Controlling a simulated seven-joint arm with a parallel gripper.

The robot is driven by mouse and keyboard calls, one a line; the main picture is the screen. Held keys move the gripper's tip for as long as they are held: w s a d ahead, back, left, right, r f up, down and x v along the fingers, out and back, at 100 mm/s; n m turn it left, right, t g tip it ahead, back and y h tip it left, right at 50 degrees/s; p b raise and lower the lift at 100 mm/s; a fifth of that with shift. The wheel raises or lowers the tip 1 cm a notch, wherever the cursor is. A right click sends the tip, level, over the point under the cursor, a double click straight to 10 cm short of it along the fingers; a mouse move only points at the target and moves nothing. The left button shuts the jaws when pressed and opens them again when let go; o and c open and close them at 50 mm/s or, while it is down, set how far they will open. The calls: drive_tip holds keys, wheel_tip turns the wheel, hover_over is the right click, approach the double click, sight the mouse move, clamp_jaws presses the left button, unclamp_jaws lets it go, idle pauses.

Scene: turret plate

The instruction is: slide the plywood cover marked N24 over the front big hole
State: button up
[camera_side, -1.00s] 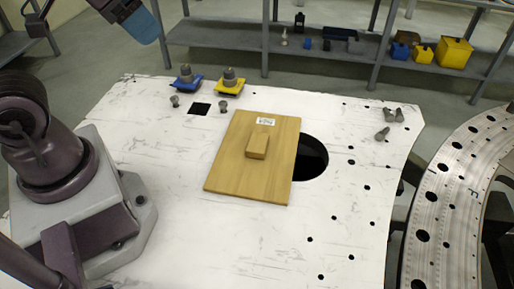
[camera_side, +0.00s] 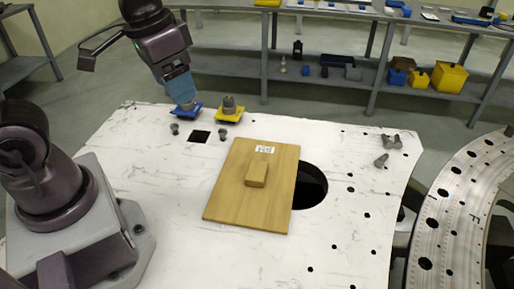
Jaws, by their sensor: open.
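The plywood cover (camera_side: 231,200) lies flat on the white turret plate (camera_side: 150,165). It has a wooden block handle (camera_side: 256,174) and a white label (camera_side: 265,149) near its far edge, too small to read. The big round hole (camera_side: 312,187) is at the cover's right; the cover's right edge overlaps its left part, and most of the hole shows dark. My gripper (camera_side: 186,104) is open, pointing down at the blue plate with a grey knob (camera_side: 188,113) at the far left. It hides most of that knob, so contact cannot be told. It is well away from the cover.
A yellow plate with a grey knob (camera_side: 229,109) stands right of the blue one. A small square hole (camera_side: 199,136) and two grey pegs lie in front. Several grey pegs (camera_side: 388,146) are at far right. A curved metal ring (camera_side: 450,210) lies beyond the right edge.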

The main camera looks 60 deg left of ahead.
drive_tip(key=w+f+n+g, duration=0.2)
drive_tip(key=w+f, duration=0.4)
drive_tip(key=f, duration=0.1)
drive_tip(key=n+g, duration=0.1)
drive_tip(key=n, duration=0.3)
hover_over(258, 170)
drive_tip(key=s, duration=0.3)
wheel_tip(258, 170, down, 13)
drive_tip(key=shift+f, duration=0.15)
drive_tip(key=w+n, duration=0.2)
drive_tip(key=shift+w+t, duration=0.4)
drive_tip(key=shift+n, duration=0.3)
drive_tip(key=shift+f, duration=3.95)
drive_tip(key=c, duration=0.7)
